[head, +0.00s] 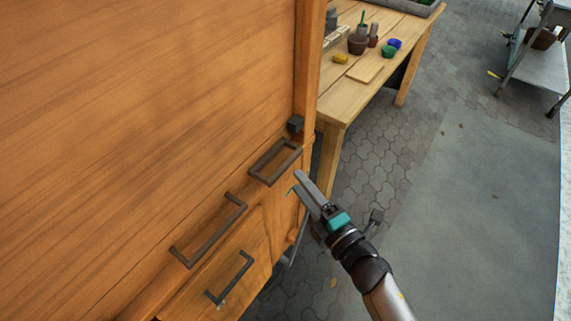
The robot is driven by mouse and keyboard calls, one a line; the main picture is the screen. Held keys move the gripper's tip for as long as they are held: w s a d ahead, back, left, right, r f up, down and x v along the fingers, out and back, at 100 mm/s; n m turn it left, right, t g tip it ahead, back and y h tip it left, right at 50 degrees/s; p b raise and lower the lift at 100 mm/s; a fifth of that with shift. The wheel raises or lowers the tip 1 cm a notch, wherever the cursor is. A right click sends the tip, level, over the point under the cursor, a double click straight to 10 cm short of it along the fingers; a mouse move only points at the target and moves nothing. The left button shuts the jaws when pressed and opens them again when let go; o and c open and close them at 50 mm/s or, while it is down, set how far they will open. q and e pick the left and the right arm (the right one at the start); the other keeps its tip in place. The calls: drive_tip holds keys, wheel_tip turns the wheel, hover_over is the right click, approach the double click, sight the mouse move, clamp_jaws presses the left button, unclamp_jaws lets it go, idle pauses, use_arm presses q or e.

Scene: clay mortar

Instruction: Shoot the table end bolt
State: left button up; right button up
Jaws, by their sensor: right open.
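A large orange wooden cabinet (150,110) fills the left of the head view. Near its right edge is a dark rectangular metal fitting (275,162), with a small dark block (295,124) just above it. I cannot tell which of these, if either, is the bolt. My right gripper (296,182) is open and empty, just below and right of the rectangular fitting, with its fingers pointing up and left. It looks close to the cabinet, but I cannot tell whether it touches. My left gripper is not in view.
Two dark bar handles (211,232) (231,279) are on the cabinet's lower front. Behind stands a wooden table (345,105) with pots (357,44) and a yellow object (341,58). A metal cart (540,65) is at the upper right. The paved floor (460,200) right of my arm is mostly clear.

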sight(287, 168)
drive_tip(key=x, duration=0.7)
drive_tip(key=shift+b, duration=0.3)
clamp_jaws()
idle(1.1)
